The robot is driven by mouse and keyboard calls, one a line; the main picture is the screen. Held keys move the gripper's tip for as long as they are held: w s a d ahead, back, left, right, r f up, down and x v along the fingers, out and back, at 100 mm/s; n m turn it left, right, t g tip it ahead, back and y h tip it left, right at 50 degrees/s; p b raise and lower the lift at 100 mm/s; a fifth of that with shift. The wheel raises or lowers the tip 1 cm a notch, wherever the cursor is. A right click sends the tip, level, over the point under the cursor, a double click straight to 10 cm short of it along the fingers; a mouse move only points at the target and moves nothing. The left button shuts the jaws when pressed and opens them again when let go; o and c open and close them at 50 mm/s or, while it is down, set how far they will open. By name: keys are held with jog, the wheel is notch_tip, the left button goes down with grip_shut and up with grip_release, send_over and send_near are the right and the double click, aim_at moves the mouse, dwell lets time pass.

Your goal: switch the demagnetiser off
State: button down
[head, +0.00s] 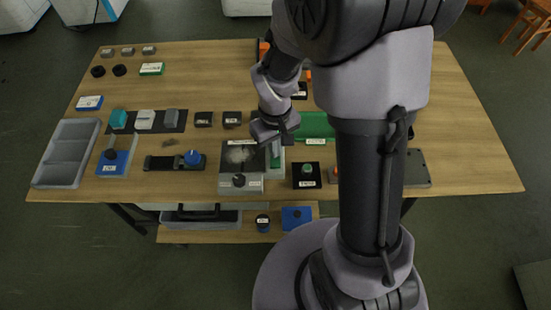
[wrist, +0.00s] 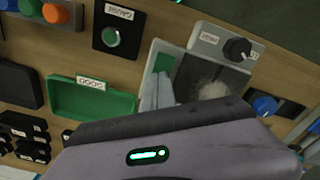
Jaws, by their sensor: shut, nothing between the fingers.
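A grey unit with a dark plate and a black knob, which I take to be the demagnetiser (head: 226,187), stands at the table's front middle. Its labels are too small to read surely. The knob (head: 239,180) is at its front; in the wrist view the knob (wrist: 238,49) shows at upper right, with a light mark on it. A green strip (wrist: 163,62) lies on a pale part beside the plate. My gripper (head: 274,138) is shut and empty over the unit's back right side, near that strip; its finger (wrist: 157,92) partly hides this side. I cannot tell whether they touch.
A black box with a green button (head: 307,169) stands to the right, and a green tray (head: 315,122) lies behind it. A blue-knobbed fixture (head: 193,158) is to the left. Several small black blocks stand behind. My arm hides the table's right middle.

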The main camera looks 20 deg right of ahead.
jog(key=shift+f, duration=0.15)
notch_tip(320, 180, up, 7)
jog(key=p, duration=0.6)
jog(key=s+a+r+m+t, duration=0.1)
jog(key=s+r+m+t, duration=0.1)
jog(key=s+r, duration=0.2)
jog(key=s+a+r+m+t+y, duration=0.1)
jog(key=s+r, duration=0.3)
jog(key=r, duration=0.6)
jog(key=s+a+r+m+t+y, duration=0.1)
jog(key=s+a+r+m+t, duration=0.1)
jog(key=r, duration=0.5)
jog(key=s+m, duration=0.1)
jog(key=s, duration=0.1)
jog(key=shift+s+r+m+t, duration=0.35)
jog(key=shift+s+m+t, duration=0.05)
